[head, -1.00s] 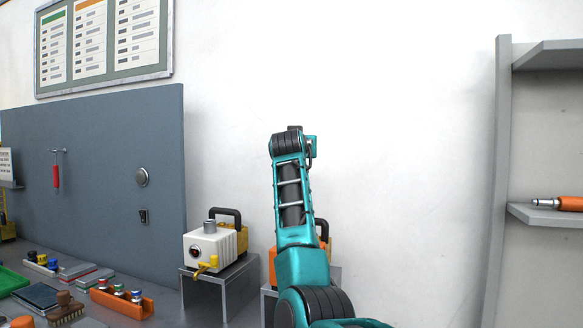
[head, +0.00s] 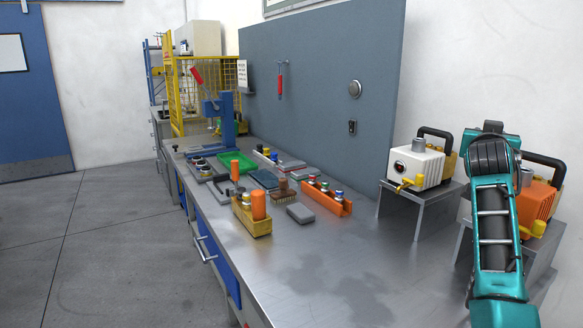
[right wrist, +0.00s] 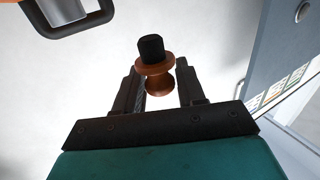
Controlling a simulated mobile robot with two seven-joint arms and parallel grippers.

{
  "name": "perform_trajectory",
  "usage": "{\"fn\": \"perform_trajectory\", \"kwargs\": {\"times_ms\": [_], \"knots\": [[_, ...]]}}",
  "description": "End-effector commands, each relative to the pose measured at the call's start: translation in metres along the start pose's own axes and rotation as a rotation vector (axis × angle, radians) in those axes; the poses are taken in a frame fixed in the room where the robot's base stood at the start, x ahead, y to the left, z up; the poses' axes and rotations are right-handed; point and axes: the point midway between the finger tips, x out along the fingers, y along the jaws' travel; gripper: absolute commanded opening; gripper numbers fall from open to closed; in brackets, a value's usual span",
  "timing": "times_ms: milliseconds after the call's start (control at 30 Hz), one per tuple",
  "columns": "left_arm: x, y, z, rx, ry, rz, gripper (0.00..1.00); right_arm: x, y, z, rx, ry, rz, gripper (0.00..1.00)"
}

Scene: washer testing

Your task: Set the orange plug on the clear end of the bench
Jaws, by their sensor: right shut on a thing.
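My right gripper (right wrist: 160,80) is shut on an orange-brown, spool-shaped piece with a black end, which I take for the orange plug (right wrist: 159,82). The black end points away from the palm. In the head view my right arm is at the right, but its gripper and the plug are out of sight. The metal bench (head: 325,285) runs across the head view; its near end is bare, with a few dark stains. My left gripper is in neither view.
A yellow block (head: 250,225) with an orange cylinder, a grey block (head: 300,213) and an orange rack (head: 328,199) bound the bare area. A white pump (head: 418,166) and an orange pump (head: 537,200) stand on metal stands at right. Behind is a grey panel (head: 318,110).

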Motion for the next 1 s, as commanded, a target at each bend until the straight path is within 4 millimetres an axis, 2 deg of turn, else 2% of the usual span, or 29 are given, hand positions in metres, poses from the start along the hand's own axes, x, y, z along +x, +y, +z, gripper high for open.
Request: {"fn": "perform_trajectory", "kwargs": {"times_ms": [33,100,267,500,800,1000], "knots": [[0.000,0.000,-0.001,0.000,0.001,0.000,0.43,-0.009,-0.006,0.017,-0.004,-0.003,-0.023,0.10],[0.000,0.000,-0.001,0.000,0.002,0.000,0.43,-0.021,-0.015,0.036,-0.003,-0.003,-0.057,0.10],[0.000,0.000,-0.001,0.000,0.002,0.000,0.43,-0.051,-0.032,0.078,-0.004,-0.003,-0.136,0.11],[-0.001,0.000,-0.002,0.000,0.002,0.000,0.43,-0.105,-0.052,0.135,-0.002,-0.004,-0.261,0.11],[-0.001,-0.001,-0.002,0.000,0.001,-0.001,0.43,-0.185,-0.065,0.192,-0.002,-0.004,-0.417,0.11],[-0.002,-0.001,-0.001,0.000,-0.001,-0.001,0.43,-0.243,-0.066,0.219,0.000,-0.005,-0.513,0.11]]}}
